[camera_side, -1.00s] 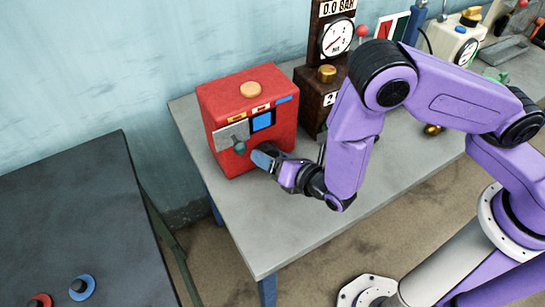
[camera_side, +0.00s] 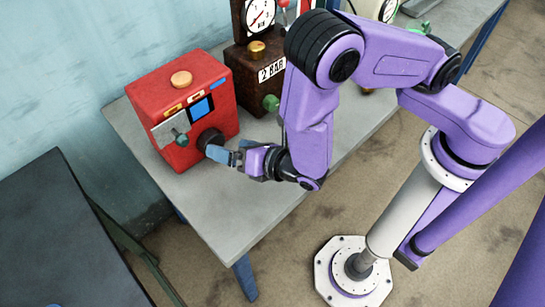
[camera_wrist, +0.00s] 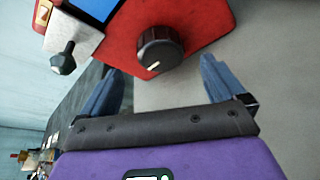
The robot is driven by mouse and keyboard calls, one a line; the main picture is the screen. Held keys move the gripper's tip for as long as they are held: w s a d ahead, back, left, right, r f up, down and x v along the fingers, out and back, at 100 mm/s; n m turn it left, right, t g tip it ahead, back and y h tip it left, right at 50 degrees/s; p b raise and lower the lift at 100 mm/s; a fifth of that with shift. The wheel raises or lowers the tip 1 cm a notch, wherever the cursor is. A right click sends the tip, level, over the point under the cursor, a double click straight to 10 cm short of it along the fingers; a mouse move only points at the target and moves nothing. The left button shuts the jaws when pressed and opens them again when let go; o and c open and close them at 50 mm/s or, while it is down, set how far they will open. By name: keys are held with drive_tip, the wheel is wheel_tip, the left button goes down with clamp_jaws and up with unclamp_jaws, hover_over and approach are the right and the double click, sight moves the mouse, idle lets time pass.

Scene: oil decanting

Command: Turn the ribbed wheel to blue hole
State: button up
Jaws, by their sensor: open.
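The ribbed wheel (camera_wrist: 160,50) is a black knob with a pale pointer line, on the front of the red box (camera_side: 172,85). In the side view the wheel (camera_side: 210,139) sits low on the box's front, right of a green-tipped lever. My gripper (camera_side: 222,155) is just in front of the wheel. In the wrist view my gripper (camera_wrist: 158,85) has its two blue fingers wide apart, with the wheel ahead between them and not touched. I cannot make out a blue hole; a blue square screen (camera_side: 201,108) and a small blue label show on the box.
A grey lever plate (camera_side: 174,129) with a green knob stands out from the box, left of the wheel. A dark gauge block (camera_side: 255,72) stands behind on the grey table (camera_side: 235,220). The table front is clear. A dark table (camera_side: 50,230) is at left.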

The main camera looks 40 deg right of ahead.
drive_tip(key=v, duration=1.2)
drive_tip(key=shift+s, duration=0.3)
drive_tip(key=shift+d+r, duration=0.1)
drive_tip(key=shift+d, duration=0.05)
drive_tip(key=w+d+r+m+g+h, duration=0.1)
drive_tip(key=d+r+m+g+h, duration=0.2)
drive_tip(key=d+m+h, duration=0.4)
drive_tip(key=w+d+r+m+g+h, duration=0.1)
drive_tip(key=d+r+m+g+h, duration=0.2)
drive_tip(key=d, duration=0.6)
drive_tip(key=s+d+r+m+g+y, duration=0.4)
drive_tip(key=s+r+m+g+y, duration=0.2)
drive_tip(key=s, duration=0.4)
drive_tip(key=m+g+y, duration=0.1)
drive_tip(key=m, duration=0.1)
drive_tip(key=shift+s+r+m+g, duration=0.25)
drive_tip(key=shift+m+g, duration=0.05)
drive_tip(key=shift+m, duration=0.1)
